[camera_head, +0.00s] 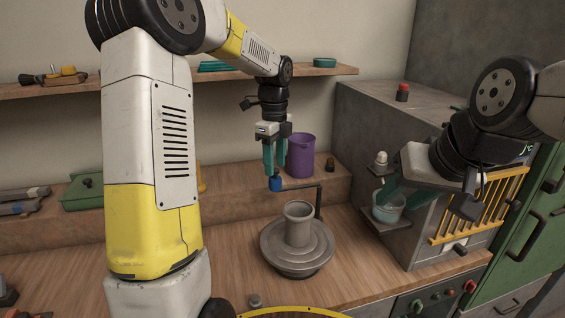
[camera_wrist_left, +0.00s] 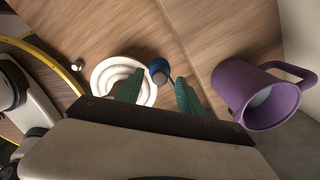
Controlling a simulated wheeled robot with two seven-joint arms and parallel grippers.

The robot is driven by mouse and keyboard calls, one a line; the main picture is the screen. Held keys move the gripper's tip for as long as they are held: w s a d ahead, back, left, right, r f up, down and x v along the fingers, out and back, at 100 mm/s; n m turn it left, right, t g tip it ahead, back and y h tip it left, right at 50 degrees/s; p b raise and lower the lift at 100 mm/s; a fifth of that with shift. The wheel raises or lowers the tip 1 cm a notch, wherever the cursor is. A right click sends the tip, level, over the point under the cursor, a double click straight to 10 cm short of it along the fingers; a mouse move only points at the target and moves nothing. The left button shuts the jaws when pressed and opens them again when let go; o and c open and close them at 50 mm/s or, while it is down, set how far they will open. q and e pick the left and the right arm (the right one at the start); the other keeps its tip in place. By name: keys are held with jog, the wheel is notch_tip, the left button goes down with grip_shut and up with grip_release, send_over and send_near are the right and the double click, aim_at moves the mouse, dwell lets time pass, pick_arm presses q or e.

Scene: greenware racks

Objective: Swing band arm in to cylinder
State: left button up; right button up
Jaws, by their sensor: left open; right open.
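The grey cylinder (camera_head: 298,228) stands upright on a round grey wheel (camera_head: 272,250); the wheel shows pale in the left wrist view (camera_wrist_left: 104,75). The band arm (camera_head: 300,188) is a thin dark bar from a post at the wheel's back right, with a blue end (camera_head: 275,184) behind and above the cylinder. My left gripper (camera_head: 274,172) points down at the blue end with open fingers; contact is unclear. In the left wrist view the blue end (camera_wrist_left: 159,70) shows between and beyond the fingertips (camera_wrist_left: 157,84). My right gripper (camera_head: 389,192) is open beside a cup (camera_head: 389,213).
A purple mug (camera_head: 300,155) stands on the raised back ledge close behind my left gripper, with its handle in the left wrist view (camera_wrist_left: 292,72). A grey cabinet (camera_head: 375,120) with a yellow rack (camera_head: 480,208) is at the right. The wooden bench left of the wheel (camera_head: 225,245) is clear.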

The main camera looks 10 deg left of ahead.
pick_arm(q)
jog(key=shift+f, duration=0.4)
grip_shut()
dwell(1.2)
